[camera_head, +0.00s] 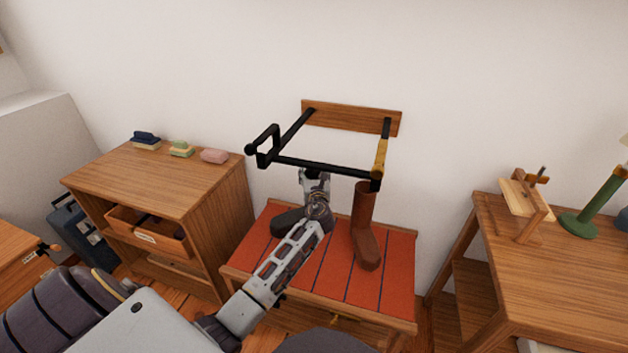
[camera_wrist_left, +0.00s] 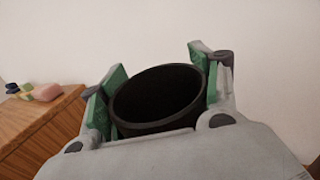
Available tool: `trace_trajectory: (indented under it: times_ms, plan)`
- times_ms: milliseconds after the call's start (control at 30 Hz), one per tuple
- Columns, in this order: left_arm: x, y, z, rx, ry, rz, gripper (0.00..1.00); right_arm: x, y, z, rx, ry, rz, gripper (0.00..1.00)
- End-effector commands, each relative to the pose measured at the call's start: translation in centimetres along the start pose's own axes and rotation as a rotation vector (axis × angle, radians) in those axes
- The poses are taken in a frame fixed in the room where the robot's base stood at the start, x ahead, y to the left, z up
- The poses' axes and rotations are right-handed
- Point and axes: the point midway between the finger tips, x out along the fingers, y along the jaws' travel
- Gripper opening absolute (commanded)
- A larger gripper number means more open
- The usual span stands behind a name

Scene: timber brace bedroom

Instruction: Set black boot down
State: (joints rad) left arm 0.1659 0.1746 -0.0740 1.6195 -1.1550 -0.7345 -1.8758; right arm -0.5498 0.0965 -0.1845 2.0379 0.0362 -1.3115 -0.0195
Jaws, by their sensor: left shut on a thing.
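The black boot (camera_head: 288,222) is upright, its dark foot showing left of my forearm, over the left part of the red striped bench top (camera_head: 320,266). I cannot tell whether its sole touches the bench. My left gripper (camera_head: 316,178) is shut on its shaft, which is mostly hidden by my arm in the head view. In the left wrist view the boot's round opening (camera_wrist_left: 158,96) sits between the green finger pads of the gripper (camera_wrist_left: 155,70). A brown boot (camera_head: 364,232) stands upright on the bench to the right. My right gripper is not in view.
A black-barred wall frame (camera_head: 318,166) on a wooden board juts out above the bench, close over my gripper. A wooden cabinet (camera_head: 150,178) stands left and a wooden table (camera_head: 560,275) right. The bench's right end and front strip are clear.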

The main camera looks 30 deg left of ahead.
Motion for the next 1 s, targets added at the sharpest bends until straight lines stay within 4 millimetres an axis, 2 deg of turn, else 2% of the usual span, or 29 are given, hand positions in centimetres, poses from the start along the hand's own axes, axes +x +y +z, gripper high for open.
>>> trace_trajectory:
  times_ms: [100,233,400,733,767,900,1000]
  plan:
    - [0.0,0.0,-1.4,0.002,0.000,0.001,0.08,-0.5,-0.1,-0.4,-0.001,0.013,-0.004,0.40]
    - [0.0,0.0,-2.3,0.002,-0.001,0.001,0.08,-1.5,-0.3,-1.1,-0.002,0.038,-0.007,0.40]
    - [0.0,0.0,-2.6,0.001,-0.001,0.000,0.08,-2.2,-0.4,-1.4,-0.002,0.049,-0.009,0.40]
    - [0.0,0.0,-2.7,0.001,-0.001,0.000,0.08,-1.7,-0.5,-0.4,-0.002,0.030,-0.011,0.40]
    - [0.0,0.0,-2.9,0.001,0.001,0.000,0.65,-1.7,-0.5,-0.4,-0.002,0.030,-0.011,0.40]
    - [0.0,0.0,-2.8,0.001,0.001,0.000,0.83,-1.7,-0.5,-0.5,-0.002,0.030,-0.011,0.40]
    - [0.0,0.0,-2.8,0.001,0.001,0.000,0.84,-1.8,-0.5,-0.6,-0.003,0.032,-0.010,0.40]
